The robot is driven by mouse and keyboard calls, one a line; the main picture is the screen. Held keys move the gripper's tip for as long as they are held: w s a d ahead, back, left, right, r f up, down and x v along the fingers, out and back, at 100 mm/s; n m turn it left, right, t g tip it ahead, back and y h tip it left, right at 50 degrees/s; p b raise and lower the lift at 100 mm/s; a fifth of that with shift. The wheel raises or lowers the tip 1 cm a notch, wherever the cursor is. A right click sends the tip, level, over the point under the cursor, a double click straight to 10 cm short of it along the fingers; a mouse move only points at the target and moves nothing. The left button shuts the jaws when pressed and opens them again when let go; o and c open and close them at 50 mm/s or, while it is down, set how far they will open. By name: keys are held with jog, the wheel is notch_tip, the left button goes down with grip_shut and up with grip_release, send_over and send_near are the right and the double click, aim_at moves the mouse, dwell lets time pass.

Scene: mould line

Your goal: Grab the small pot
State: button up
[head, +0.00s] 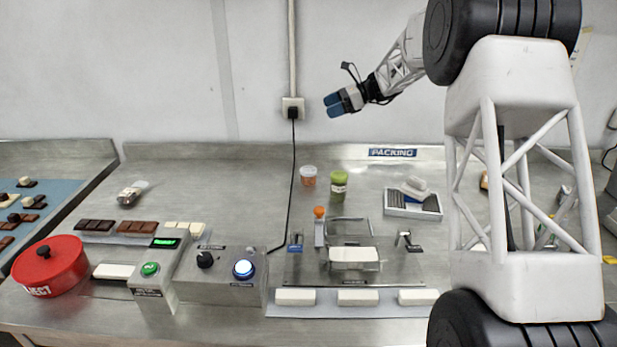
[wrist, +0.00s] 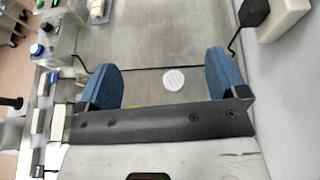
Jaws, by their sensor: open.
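The small pot (head: 308,176) stands upright on the steel bench towards the back, with a white lid and an orange-brown body. In the wrist view a round white lid (wrist: 173,80), apparently the pot's, shows between my fingers but well beyond them. My gripper (head: 333,105) is high above the bench in front of the wall, above and a little right of the pot. Its blue fingers are apart and empty, also in the wrist view (wrist: 163,65).
A green jar (head: 339,185) stands close to the right of the pot. A black cable (head: 293,170) runs down to its left. A fixture (head: 352,250) is in front; a tray (head: 411,209) is to the right. A red pot (head: 50,267) sits far left.

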send_near(309, 175)
jog(key=w+a+f, duration=0.2)
jog(key=shift+w+f, duration=0.3)
jog(key=shift+f, duration=0.05)
jog(key=shift+x, duration=1.3)
jog(key=shift+x, duration=2.55)
jog(key=c, duration=1.1)
jog(key=shift+o, duration=0.2)
